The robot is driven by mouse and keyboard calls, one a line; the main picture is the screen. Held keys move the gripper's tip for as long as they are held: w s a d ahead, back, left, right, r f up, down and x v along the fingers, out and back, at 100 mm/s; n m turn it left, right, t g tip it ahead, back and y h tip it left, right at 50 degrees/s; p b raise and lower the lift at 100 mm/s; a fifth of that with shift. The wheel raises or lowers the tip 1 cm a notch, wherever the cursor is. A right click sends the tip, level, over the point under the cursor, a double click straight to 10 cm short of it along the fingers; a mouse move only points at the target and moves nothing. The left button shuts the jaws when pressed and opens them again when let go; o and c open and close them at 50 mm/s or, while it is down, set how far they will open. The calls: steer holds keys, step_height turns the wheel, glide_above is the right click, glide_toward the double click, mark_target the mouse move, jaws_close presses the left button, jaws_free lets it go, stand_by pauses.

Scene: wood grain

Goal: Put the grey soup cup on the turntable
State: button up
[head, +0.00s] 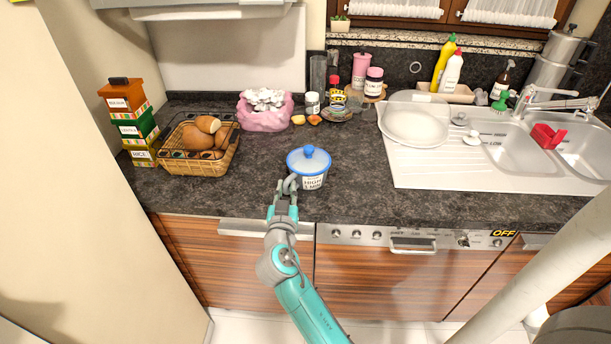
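The soup cup (312,182) has a pale grey-white body with dark lettering and a pale blue lid with a blue knob. It appears upright on the dark counter near the front edge. My gripper (289,182) is at the cup's left front side and overlaps its edge in the picture. I cannot tell whether its fingers are closed on a part of the cup. The turntable (381,98) looks like a low round wooden disc at the back of the counter, with a pink canister (360,72) and a dark-lidded jar (374,84) on it.
A wire basket of bread (172,168) and stacked boxes (140,130) stand left. A pink bowl (264,117), small jars and plates (337,115) line the back. A sink with a white dish (415,133) is right. Counter between cup and turntable is mostly clear.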

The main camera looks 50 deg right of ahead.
steer(key=shift+r, duration=0.1)
jaws_close()
steer(key=shift+r, duration=1.3)
steer(key=v, duration=1.8)
steer(key=shift+r, duration=0.35)
